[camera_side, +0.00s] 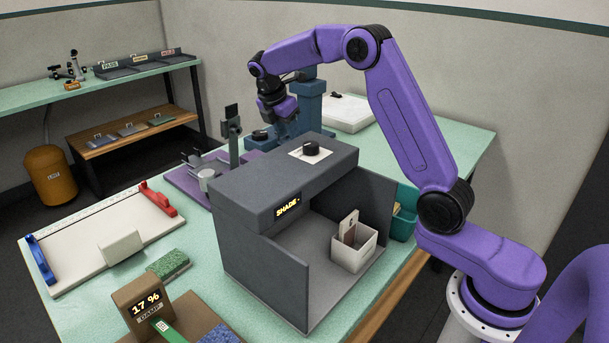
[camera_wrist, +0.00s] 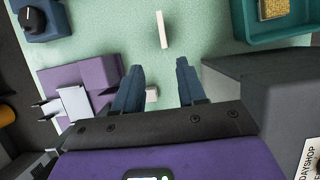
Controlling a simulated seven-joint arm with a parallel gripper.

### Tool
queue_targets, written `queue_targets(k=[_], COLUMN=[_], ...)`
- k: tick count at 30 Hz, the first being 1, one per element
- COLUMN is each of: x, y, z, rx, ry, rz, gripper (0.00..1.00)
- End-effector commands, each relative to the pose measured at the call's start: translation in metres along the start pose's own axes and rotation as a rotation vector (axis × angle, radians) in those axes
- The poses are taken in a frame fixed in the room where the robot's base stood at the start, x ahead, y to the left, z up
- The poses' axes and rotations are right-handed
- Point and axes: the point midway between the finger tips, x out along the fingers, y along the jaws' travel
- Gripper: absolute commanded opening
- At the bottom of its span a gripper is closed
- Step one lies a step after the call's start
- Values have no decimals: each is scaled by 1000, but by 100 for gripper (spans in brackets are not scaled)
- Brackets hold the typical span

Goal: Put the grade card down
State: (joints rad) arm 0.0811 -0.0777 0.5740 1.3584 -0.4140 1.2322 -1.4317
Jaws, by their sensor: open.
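My gripper (camera_side: 278,108) hangs over the back of the bench, behind the grey shade box. In the wrist view its two blue fingers (camera_wrist: 159,68) are apart, with nothing clamped between them. A thin pale slab (camera_wrist: 161,30) is on the green bench just beyond the fingertips; it may be the grade card, but no marking shows. A pale card with a dark patch (camera_side: 349,226) stands in a white bin (camera_side: 368,250) inside the shade box. I cannot tell which of these is the grade card.
The grey shade box (camera_side: 240,187) fills the middle of the bench. A purple fixture (camera_wrist: 92,82) lies left of my fingers, a teal tray (camera_wrist: 244,30) at upper right. A small pale block (camera_wrist: 151,93) shows between the fingers. Bare bench surrounds the slab.

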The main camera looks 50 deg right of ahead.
Motion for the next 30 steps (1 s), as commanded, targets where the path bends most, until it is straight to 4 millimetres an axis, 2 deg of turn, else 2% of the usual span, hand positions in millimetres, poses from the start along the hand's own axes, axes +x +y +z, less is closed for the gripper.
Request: queue_targets(k=[15, 18, 26, 30], x=[95, 107, 124, 144], y=[-2, -2, -4, -7], z=[0, 0, 1, 1], rx=[1, 1, 2, 1], ry=[-3, -3, -4, -3], rz=[-8, -7, -7, -9], gripper=[40, 40, 40, 40])
